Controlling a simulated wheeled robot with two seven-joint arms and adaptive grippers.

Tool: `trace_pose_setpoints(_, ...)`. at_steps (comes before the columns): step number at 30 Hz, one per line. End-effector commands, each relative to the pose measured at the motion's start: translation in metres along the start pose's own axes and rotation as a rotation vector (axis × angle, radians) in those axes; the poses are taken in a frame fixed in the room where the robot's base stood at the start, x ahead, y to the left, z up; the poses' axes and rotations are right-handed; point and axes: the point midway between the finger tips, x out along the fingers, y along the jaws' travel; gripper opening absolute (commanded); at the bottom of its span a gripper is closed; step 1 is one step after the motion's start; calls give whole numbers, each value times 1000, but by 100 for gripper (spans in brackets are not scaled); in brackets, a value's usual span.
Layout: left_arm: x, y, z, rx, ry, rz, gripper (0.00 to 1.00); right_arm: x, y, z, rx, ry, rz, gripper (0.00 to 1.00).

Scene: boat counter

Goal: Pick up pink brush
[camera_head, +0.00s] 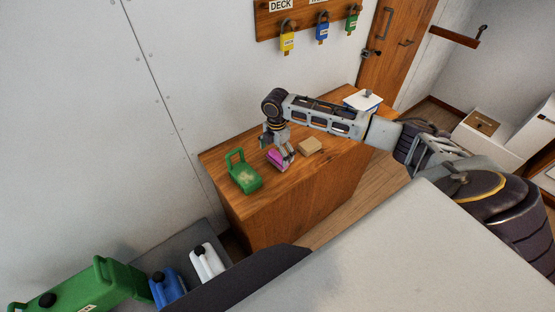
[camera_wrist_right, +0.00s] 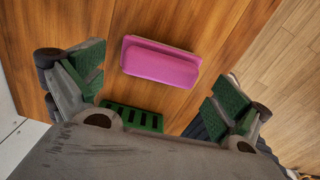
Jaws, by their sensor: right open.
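The pink brush (camera_head: 275,158) lies on the wooden counter top, between a green scrubbing brush with a handle (camera_head: 243,177) and a tan block (camera_head: 311,146). My right gripper (camera_head: 281,147) is over it, pointing down, and partly covers it in the head view. In the right wrist view the pink brush (camera_wrist_right: 161,63) lies in front of the open fingers, slightly tilted, with bare wood around it. The right gripper (camera_wrist_right: 160,92) is open and holds nothing. I cannot tell how high it is above the brush. My left gripper is not in view.
The wooden counter (camera_head: 290,205) stands against the white wall. A white and blue box (camera_head: 362,99) is at its far end. Yellow (camera_head: 287,42), blue (camera_head: 323,33) and green (camera_head: 352,23) padlocks hang above. Jugs, including a blue one (camera_head: 168,289), stand at the lower left.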

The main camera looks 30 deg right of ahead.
Motion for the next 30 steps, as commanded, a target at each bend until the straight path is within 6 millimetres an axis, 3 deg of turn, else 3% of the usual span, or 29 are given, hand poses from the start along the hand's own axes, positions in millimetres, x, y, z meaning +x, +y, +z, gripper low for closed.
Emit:
trace_pose_setpoints(9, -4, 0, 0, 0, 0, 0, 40, 27, 0, 0, -2, -1, 0, 100)
trace_pose_setpoints(23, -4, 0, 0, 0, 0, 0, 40, 28, 0, 0, -1, -1, 0, 100)
trace_pose_setpoints(30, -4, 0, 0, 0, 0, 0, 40, 28, 0, 0, -1, 0, 0, 72)
